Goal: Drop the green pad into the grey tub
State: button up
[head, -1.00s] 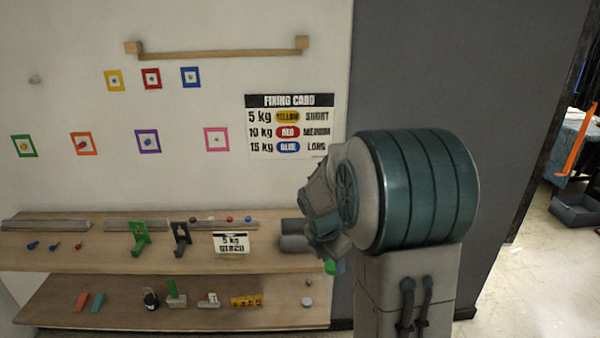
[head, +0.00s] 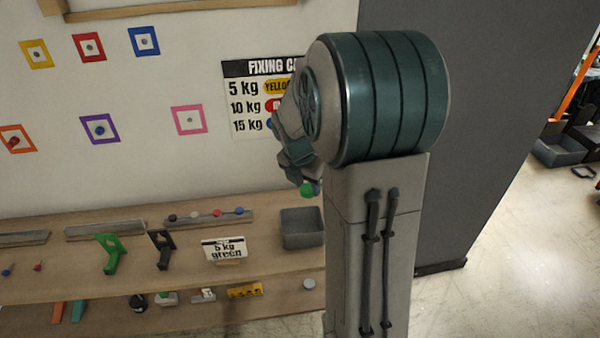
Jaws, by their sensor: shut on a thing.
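The green pad (head: 307,189) shows as a small green piece at the lower end of my gripper (head: 309,183). My gripper is shut on it and holds it in the air, above the shelf. My own arm hides most of the gripper and its fingers. The grey tub (head: 302,228) stands on the upper shelf at its right end, below the pad in the picture. The part of the tub's inside that shows looks empty. How far the pad is from the tub in depth, I cannot tell.
On the upper shelf (head: 180,275), left of the tub, stand a "5 kg green" card (head: 225,249), a black bracket (head: 162,248) and a green bracket (head: 111,253). A rail (head: 208,218) with several coloured knobs lies behind. Small items sit on the lower shelf.

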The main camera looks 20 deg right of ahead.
jog(key=shift+s+f+b, duration=0.15)
jog(key=shift+f+b, duration=0.3)
jog(key=shift+f, duration=0.2)
notch_tip(320, 180, down, 5)
jog(key=b, duration=0.3)
jog(key=shift+r+b, duration=0.15)
jog(key=shift+b, duration=0.25)
jog(key=o, duration=1)
jog(key=shift+r, duration=0.15)
jog(key=b, duration=0.1)
send_near(306, 195)
jog(key=shift+w+r, duration=0.15)
jog(key=shift+w, duration=0.1)
